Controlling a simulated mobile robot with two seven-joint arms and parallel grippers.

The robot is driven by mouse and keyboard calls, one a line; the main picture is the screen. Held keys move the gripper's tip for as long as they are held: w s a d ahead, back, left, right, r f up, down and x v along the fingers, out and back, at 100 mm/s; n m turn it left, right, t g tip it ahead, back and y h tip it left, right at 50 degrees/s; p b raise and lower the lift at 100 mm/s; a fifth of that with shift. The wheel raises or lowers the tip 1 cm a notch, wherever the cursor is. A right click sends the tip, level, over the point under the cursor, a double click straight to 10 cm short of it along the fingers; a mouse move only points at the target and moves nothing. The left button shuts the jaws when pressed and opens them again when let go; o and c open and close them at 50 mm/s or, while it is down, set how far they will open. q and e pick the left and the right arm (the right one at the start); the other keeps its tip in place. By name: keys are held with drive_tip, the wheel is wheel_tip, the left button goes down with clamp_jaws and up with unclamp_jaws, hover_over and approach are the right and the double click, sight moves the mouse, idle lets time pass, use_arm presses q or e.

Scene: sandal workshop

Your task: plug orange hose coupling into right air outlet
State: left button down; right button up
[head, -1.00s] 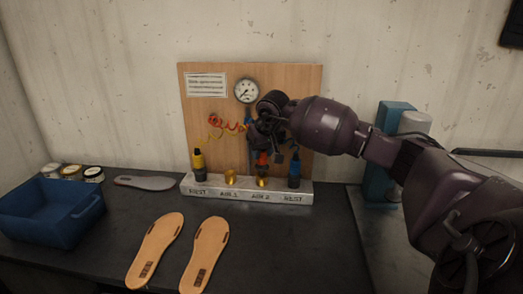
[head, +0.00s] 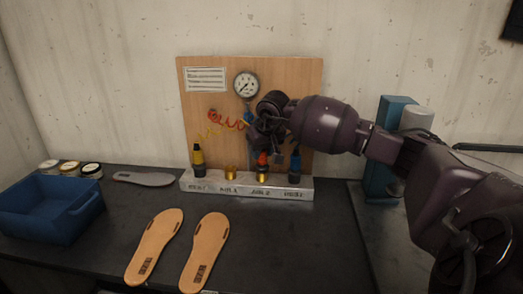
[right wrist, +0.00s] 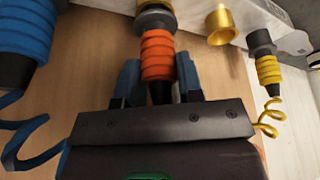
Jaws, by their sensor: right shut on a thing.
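The orange hose coupling (head: 262,158) stands upright at the right air outlet (head: 261,175), a brass socket marked AIR 2. In the right wrist view the orange ribbed body (right wrist: 158,55) sits between my fingers, its grey collar pointing to the block. My right gripper (head: 264,145) is shut on it from above. Whether the collar is fully seated in the socket I cannot tell. The left air outlet (head: 231,172) is an empty brass socket, also in the right wrist view (right wrist: 220,26). My left gripper is not in view.
A yellow coupling (head: 198,158) and a blue coupling (head: 294,164) stand at the rests on either end of the metal block (head: 210,187). Behind is a wooden board (head: 290,80) with a gauge (head: 246,85). Insoles (head: 155,245) and a blue bin (head: 45,215) lie in front and left.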

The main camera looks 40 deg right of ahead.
drive_tip(key=shift+f, duration=0.5)
drive_tip(key=o, duration=1)
drive_tip(key=shift+o, duration=0.2)
drive_tip(key=shift+r+p, duration=0.6)
drive_tip(key=shift+r, duration=4.45)
drive_tip(key=shift+s+f, duration=0.1)
